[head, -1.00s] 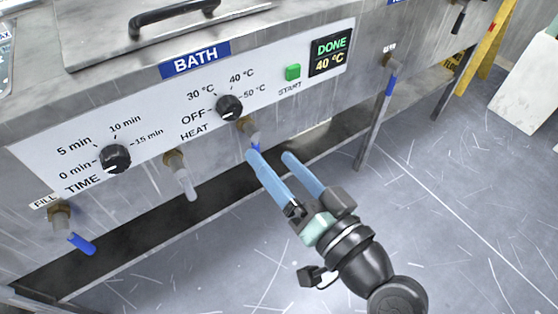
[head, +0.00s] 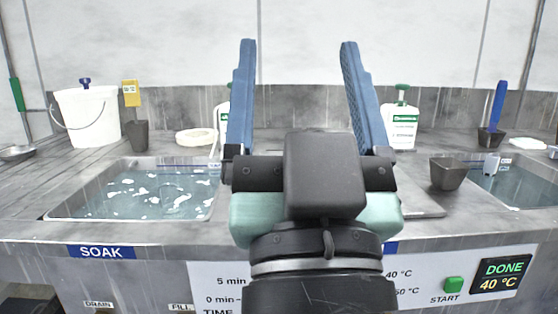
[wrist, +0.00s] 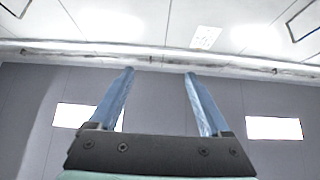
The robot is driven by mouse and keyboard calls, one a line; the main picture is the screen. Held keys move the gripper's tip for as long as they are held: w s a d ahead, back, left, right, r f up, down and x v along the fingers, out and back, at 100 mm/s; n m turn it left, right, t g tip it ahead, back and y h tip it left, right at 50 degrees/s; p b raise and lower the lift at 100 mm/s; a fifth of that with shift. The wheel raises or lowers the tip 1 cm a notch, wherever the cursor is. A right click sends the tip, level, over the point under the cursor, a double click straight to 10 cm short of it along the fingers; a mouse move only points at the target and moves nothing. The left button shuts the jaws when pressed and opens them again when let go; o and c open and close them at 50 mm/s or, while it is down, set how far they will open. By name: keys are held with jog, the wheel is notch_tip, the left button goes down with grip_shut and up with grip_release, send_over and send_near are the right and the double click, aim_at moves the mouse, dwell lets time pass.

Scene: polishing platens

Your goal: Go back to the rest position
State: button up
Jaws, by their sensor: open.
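My gripper (head: 298,62) stands upright in the middle of the head view, in front of the bench. Its two blue fingers are spread apart with nothing between them. In the wrist view, the open fingers (wrist: 158,85) point up toward a pale ceiling and a grey wall, with nothing held. My gripper and wrist hide the middle of the bench and part of the control panel (head: 235,280).
The steel bench (head: 130,236) holds a soak basin (head: 150,190) at left and another basin (head: 515,180) at right. A white bucket (head: 88,115), white bottles (head: 400,122), a dark cup (head: 448,174) and a tape ring (head: 196,137) stand on it. The display (head: 500,276) reads DONE, 40 °C.

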notch_tip(320, 180, up, 42)
jog(key=s+a+t+p, duration=0.1)
jog(key=s+p, duration=0.1)
jog(key=p, duration=3.6)
jog(key=shift+s+a+r, duration=0.15)
jog(key=shift+s+a, duration=0.2)
jog(key=shift+s, duration=0.05)
